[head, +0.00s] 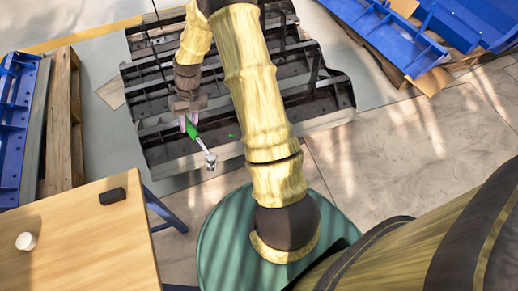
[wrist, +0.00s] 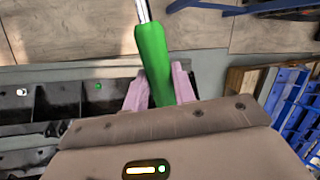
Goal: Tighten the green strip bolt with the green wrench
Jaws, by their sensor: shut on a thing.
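My gripper (head: 187,122) is shut on the green handle of the wrench (head: 192,130). The wrench's metal shank and head point down and toward the front in the head view, near the front edge of the dark carrier (head: 175,168). In the wrist view the pink fingers of my gripper (wrist: 160,88) clasp the handle of the wrench (wrist: 150,55) from both sides; its head is out of that picture. The green bolt (head: 231,136) is a small green spot on the carrier, right of the wrench and apart from it. It also shows left of my fingers in the wrist view (wrist: 99,86).
A wooden table (head: 85,240) at the lower left bears a black block (head: 112,196) and a white round piece (head: 26,241). Blue racks (head: 385,35) on pallets stand at the upper right, another (head: 14,125) at the left. A pale bolt (wrist: 22,92) shows on the carrier.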

